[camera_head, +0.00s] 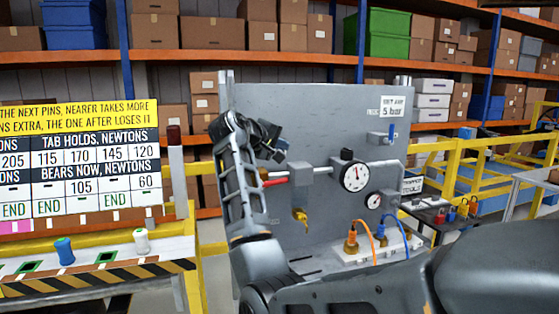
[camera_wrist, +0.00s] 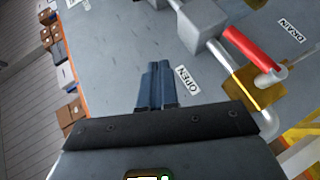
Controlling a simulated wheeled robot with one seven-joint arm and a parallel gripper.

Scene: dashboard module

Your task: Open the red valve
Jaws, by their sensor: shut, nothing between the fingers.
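The red valve handle (camera_head: 275,182) is on the grey panel (camera_head: 330,115), left of the round gauge and partly behind my arm in the head view. In the wrist view the red handle (camera_wrist: 250,48) runs slantwise beside a grey block on a pipe, at the upper right. My gripper (camera_head: 281,149) is a little above the handle in the head view. Its blue fingers (camera_wrist: 160,68) are together in the wrist view, empty and apart from the handle.
A pressure gauge (camera_head: 355,176) stands right of the handle. A yellow tap (camera_head: 300,215) is lower on the panel, and a DRAIN label (camera_wrist: 292,32) shows in the wrist view. Orange and blue hoses (camera_head: 364,232) rise from the ledge. A workbench with a number board (camera_head: 80,150) is at left.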

